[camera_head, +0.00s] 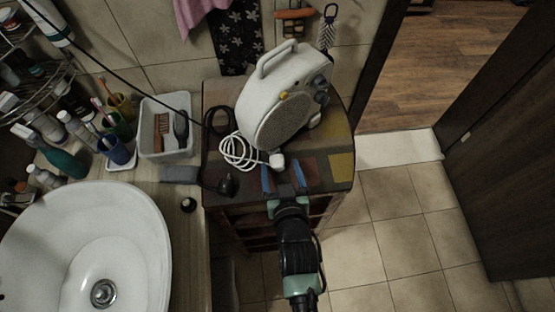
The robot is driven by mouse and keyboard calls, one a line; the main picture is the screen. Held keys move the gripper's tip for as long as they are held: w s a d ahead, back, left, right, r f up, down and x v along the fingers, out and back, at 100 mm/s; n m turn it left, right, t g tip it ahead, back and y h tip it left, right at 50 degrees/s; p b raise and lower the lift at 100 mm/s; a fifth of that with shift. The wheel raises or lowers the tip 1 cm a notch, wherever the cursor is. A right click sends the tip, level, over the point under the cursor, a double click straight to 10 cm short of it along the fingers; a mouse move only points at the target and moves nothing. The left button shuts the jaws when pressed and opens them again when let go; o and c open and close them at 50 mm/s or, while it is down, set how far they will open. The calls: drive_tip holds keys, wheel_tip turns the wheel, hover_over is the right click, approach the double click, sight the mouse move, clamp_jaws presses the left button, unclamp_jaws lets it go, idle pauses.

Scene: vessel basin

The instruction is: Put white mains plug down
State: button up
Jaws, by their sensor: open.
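The white mains plug (277,161) rests on the colourful patched top of a small cabinet (342,163), in front of a white fan heater (287,95). Its white cord (238,152) lies coiled to its left. My gripper (284,178) is open, with its two blue-tipped fingers pointing at the plug from the near side. The plug sits just beyond the fingertips and nothing shows between them. Whether a finger touches the plug is too small to tell.
A black plug-like item (227,185) and black cable lie left on the cabinet. A white sink (85,250), a grey bin (165,128) with brushes, and cups stand further left. Tiled floor (390,235) is clear to the right, beside a dark door (505,150).

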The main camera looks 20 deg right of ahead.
sight(279, 167)
drive_tip(key=shift+x, duration=1.85)
drive_tip(key=shift+a+f, duration=0.1)
drive_tip(key=shift+a, duration=0.1)
clamp_jaws()
